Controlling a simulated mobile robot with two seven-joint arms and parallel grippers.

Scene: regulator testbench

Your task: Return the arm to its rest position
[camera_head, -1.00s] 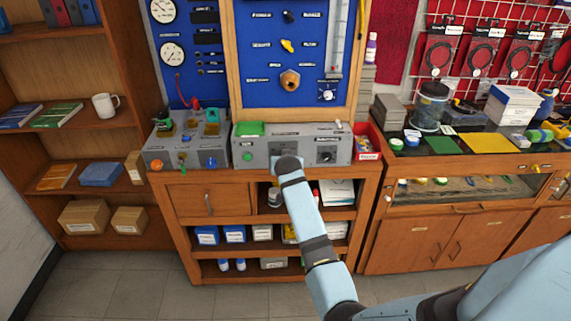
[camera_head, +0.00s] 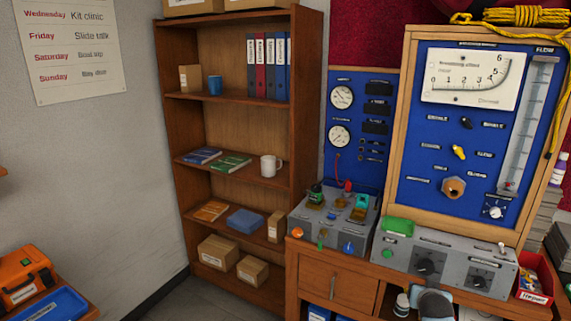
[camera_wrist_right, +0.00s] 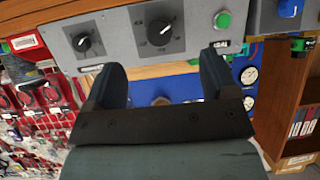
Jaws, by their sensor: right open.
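My right gripper (camera_wrist_right: 162,76) is open and empty in the wrist view, its two dark fingers spread apart. They point toward the front of the grey control box (camera_wrist_right: 150,38), which fills the top of that picture. In the head view the end of my right arm shows at the bottom edge, low in front of the grey control box (camera_head: 400,258) and its black knobs. Whether the fingers touch the box cannot be told. My left arm is not in view.
A second grey box (camera_head: 330,222) with small fittings stands left on the wooden bench (camera_head: 326,268). The blue gauge panel (camera_head: 440,150) rises behind. A red bin (camera_head: 535,280) sits at the right. A bookshelf (camera_head: 305,100) stands to the left. An orange case (camera_head: 25,275) is at lower left.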

